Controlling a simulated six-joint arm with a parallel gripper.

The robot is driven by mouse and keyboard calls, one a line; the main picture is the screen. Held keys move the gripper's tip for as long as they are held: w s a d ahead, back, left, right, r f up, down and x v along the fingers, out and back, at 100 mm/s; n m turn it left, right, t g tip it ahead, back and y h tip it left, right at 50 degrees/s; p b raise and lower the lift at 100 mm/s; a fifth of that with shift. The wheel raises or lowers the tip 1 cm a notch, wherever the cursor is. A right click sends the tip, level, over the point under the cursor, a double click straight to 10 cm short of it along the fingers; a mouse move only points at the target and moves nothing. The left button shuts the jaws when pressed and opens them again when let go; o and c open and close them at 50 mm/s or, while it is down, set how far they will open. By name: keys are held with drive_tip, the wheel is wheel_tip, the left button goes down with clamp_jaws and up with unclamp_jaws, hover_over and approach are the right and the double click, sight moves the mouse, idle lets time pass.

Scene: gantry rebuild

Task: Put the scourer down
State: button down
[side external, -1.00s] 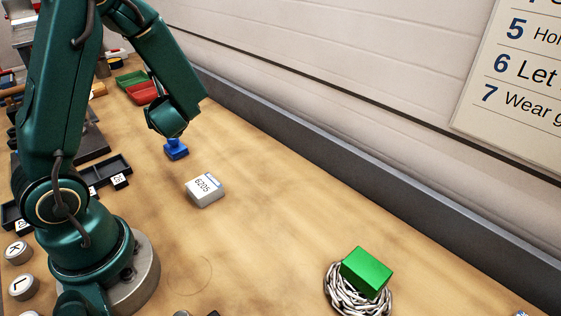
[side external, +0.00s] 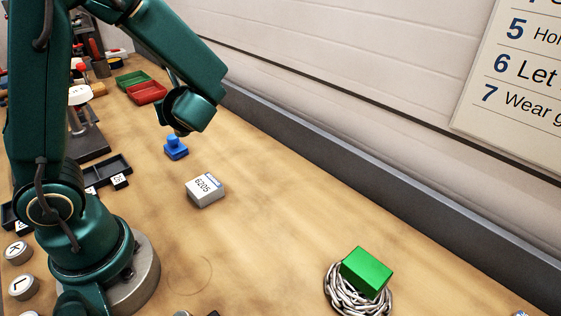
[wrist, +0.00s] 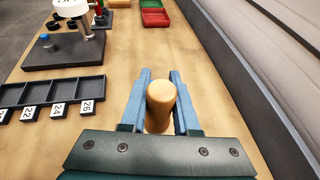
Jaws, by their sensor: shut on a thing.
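My gripper (wrist: 160,78) is shut on a tan, rounded, peg-like thing (wrist: 161,95) in the wrist view, with one blue-grey finger on each side. I cannot tell whether this is the scourer; its lower part is hidden. A green block (side external: 367,271) sits on a heap of chain (side external: 345,298) at the lower right, well away from my gripper.
A white box marked 6205 (side external: 205,190) lies on the bench (side external: 260,230). A black compartment tray (wrist: 50,92) with number tags is at the left. Red (wrist: 155,19) and green (wrist: 150,4) trays are farther off. A grey ledge (side external: 330,165) edges the bench.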

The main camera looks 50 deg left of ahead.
drive_tip(key=w+d+f, duration=0.2)
drive_tip(key=d, duration=0.4)
drive_tip(key=w+d+f+m+t, duration=0.1)
drive_tip(key=w+d+f, duration=0.2)
drive_tip(key=d, duration=0.3)
drive_tip(key=w+d+f+m+t, duration=0.1)
drive_tip(key=w+d+f, duration=0.2)
drive_tip(key=d, duration=0.3)
drive_tip(key=shift+d+h, duration=0.15)
drive_tip(key=shift+h, duration=0.25)
drive_tip(key=shift+f, duration=1.95)
drive_tip(key=shift+s+f, duration=0.1)
drive_tip(key=c, duration=0.7)
unclamp_jaws()
drive_tip(key=shift+o, duration=0.2)
